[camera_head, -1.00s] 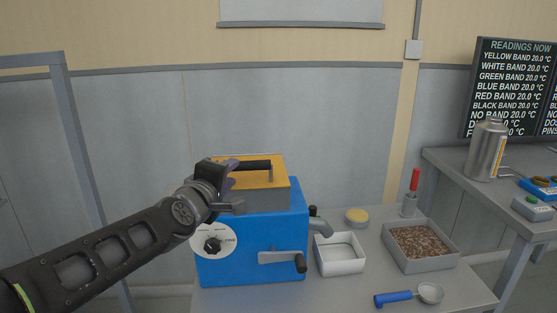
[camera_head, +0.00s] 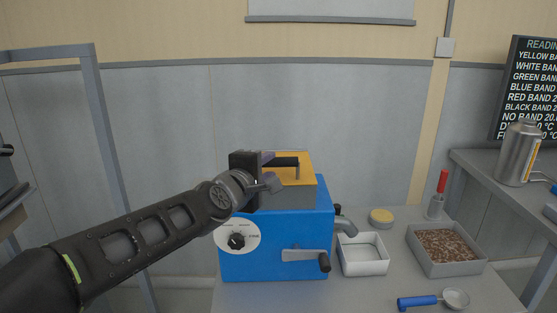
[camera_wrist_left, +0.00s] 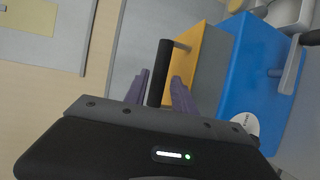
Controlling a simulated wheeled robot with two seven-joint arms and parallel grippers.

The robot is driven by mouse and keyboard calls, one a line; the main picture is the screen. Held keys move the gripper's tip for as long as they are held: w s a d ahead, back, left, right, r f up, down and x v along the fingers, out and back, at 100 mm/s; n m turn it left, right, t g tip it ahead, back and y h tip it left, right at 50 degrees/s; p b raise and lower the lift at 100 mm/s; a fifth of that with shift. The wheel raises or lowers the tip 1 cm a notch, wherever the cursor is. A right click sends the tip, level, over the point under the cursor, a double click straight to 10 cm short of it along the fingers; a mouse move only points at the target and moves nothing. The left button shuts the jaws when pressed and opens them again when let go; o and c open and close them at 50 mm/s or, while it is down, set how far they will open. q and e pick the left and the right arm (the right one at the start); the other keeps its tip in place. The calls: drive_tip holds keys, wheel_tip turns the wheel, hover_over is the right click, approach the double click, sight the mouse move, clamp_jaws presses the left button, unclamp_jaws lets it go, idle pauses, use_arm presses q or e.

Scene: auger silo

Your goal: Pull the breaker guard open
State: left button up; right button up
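The breaker guard looks to be the yellow lid (camera_head: 301,172) with a black bar handle (camera_head: 286,161) on top of the blue machine (camera_head: 280,248). The lid lies flat and down. My left gripper (camera_head: 266,159) is at the left end of the handle. In the left wrist view, its two purple fingers (camera_wrist_left: 160,80) stand on either side of the black handle (camera_wrist_left: 163,58), with small gaps showing, so it is open around the bar. The yellow lid also shows there (camera_wrist_left: 203,62). My right gripper is not in view.
The machine has a dial (camera_head: 236,240), a crank (camera_head: 307,256) and a spout (camera_head: 344,226) above a white tray (camera_head: 364,268). A grey tray of pellets (camera_head: 446,262), a yellow-topped pot (camera_head: 381,217), a red-handled tool (camera_head: 439,194) and a blue-handled scoop (camera_head: 428,301) stand to the right.

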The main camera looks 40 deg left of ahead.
sight(279, 174)
use_arm(q)
drive_tip(key=x, duration=0.7)
drive_tip(key=shift+w+a+f+b, duration=0.1)
drive_tip(key=shift+w+b, duration=0.05)
drive_tip(key=shift+b, duration=0.25)
drive_tip(key=shift+c, duration=0.5)
clamp_jaws()
idle(0.5)
